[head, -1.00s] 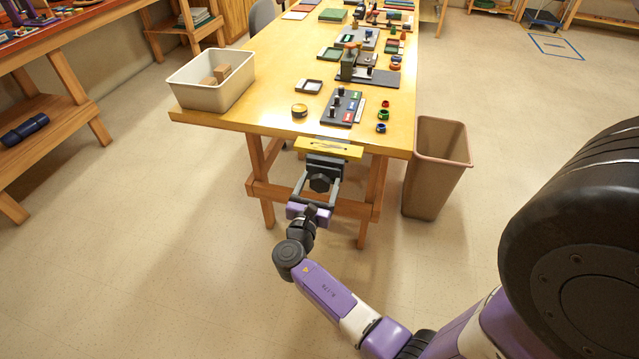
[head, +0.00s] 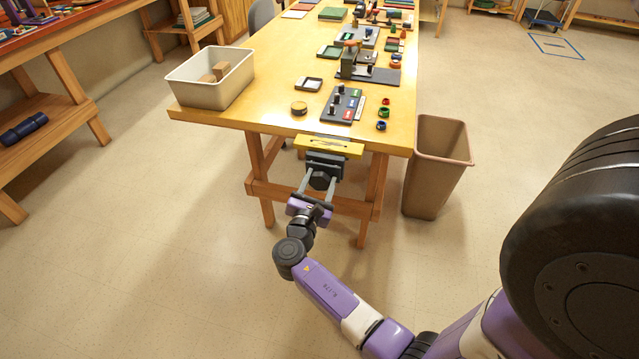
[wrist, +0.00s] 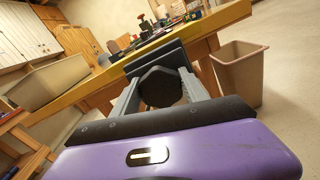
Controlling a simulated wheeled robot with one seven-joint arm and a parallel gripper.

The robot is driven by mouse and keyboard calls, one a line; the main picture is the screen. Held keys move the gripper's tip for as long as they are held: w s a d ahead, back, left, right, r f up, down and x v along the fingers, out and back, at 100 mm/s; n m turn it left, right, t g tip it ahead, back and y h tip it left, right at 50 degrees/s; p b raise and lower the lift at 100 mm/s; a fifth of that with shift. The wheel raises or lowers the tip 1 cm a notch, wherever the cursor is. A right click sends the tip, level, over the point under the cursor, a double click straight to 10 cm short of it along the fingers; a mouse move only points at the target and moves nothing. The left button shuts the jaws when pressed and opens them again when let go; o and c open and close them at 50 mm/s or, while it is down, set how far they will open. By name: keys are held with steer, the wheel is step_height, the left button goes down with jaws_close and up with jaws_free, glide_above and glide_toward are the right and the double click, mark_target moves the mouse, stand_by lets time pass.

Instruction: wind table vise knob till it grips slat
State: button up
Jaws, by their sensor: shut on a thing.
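The table vise (head: 325,159) is dark and sits at the near edge of the wooden table, and it also shows in the wrist view (wrist: 157,60). A yellow slat (head: 328,147) lies across its top side, level with the table edge. I cannot tell whether the vise jaw touches the slat. The dark, many-sided knob (head: 320,180) faces me, and it fills the middle of the wrist view (wrist: 160,88). My gripper (head: 318,187) is shut on the knob, one grey finger on each side. My gripper is rolled slightly against the knob's axis.
A white bin (head: 212,80) with wooden blocks stands on the table's left corner. A brown waste bin (head: 436,165) stands on the floor to the right. Small parts and a dark tray (head: 342,103) lie on the table behind the vise. The floor in front is clear.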

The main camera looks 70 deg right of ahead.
steer(key=m+b, duration=0.1)
steer(key=m, duration=0.1)
steer(key=m+b, duration=0.2)
steer(key=m, duration=0.1)
steer(key=shift+s+f+m+b, duration=0.15)
steer(key=shift+f+m+b, duration=0.15)
steer(key=shift+b, duration=0.05)
steer(key=m+b, duration=0.2)
steer(key=m, duration=0.1)
steer(key=m+b, duration=0.3)
steer(key=shift+s+f, duration=0.1)
steer(key=shift+f, duration=0.1)
steer(key=m+b, duration=0.6)
steer(key=b, duration=0.1)
steer(key=shift+f+m, duration=0.25)
steer(key=shift+m, duration=0.05)
steer(key=m+b, duration=0.3)
steer(key=b, duration=0.1)
steer(key=shift+m, duration=0.4)
steer(key=shift+r+m+b, duration=0.1)
steer(key=shift+m+b, duration=0.5)
steer(key=shift+m, duration=0.1)
steer(key=o, duration=1.4)
steer(key=shift+c, duration=0.2)
steer(key=shift+r, duration=0.1)
